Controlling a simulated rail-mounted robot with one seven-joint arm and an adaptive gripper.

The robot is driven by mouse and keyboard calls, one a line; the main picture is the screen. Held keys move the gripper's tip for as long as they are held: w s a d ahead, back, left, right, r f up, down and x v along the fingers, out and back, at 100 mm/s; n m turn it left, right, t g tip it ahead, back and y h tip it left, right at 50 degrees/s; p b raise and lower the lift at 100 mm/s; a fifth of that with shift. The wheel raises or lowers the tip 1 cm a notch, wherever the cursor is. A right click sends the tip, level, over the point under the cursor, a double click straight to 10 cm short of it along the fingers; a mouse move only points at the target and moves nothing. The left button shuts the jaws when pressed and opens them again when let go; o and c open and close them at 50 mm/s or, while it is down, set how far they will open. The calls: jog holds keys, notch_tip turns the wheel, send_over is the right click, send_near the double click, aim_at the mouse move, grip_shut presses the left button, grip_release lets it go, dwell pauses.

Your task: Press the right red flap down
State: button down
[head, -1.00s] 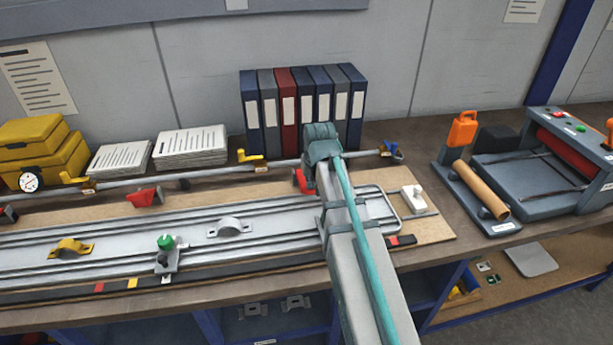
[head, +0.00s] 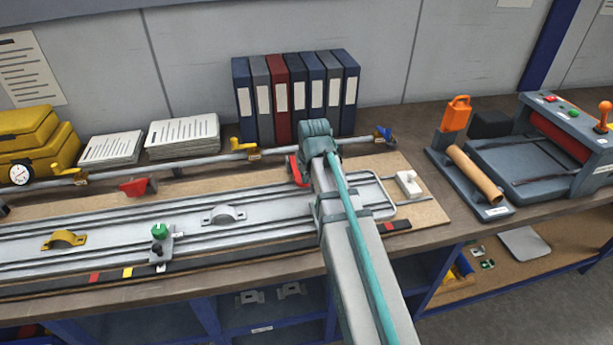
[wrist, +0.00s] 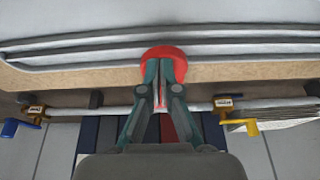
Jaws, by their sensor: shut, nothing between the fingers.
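The right red flap (head: 294,171) sits at the back edge of the long metal track, in front of the binders. My arm partly hides it in the head view. In the wrist view the red flap (wrist: 165,52) is a rounded red shape right at my fingertips. My gripper (wrist: 163,62) is shut and empty, its tips overlapping the flap in the picture; contact looks likely but is not certain. In the head view the fingers are hidden behind my arm. The left red flap (head: 138,186) stands farther left along the same board.
A grey rail (head: 200,160) with yellow levers (head: 243,147) and a blue lever (head: 383,133) runs behind the flaps. Binders (head: 295,98) stand close behind my arm's end. A clamp with a green knob (head: 160,232) rises from the track (head: 110,228).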

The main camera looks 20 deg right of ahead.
jog(key=shift+s+f, duration=0.3)
jog(key=shift+s, duration=0.05)
notch_tip(320, 180, up, 5)
jog(key=p, duration=0.3)
jog(key=shift+w+f, duration=0.15)
jog(key=shift+f, duration=0.05)
jog(key=s+r+b, duration=0.2)
jog(key=s+r, duration=0.5)
jog(key=shift+a, duration=0.2)
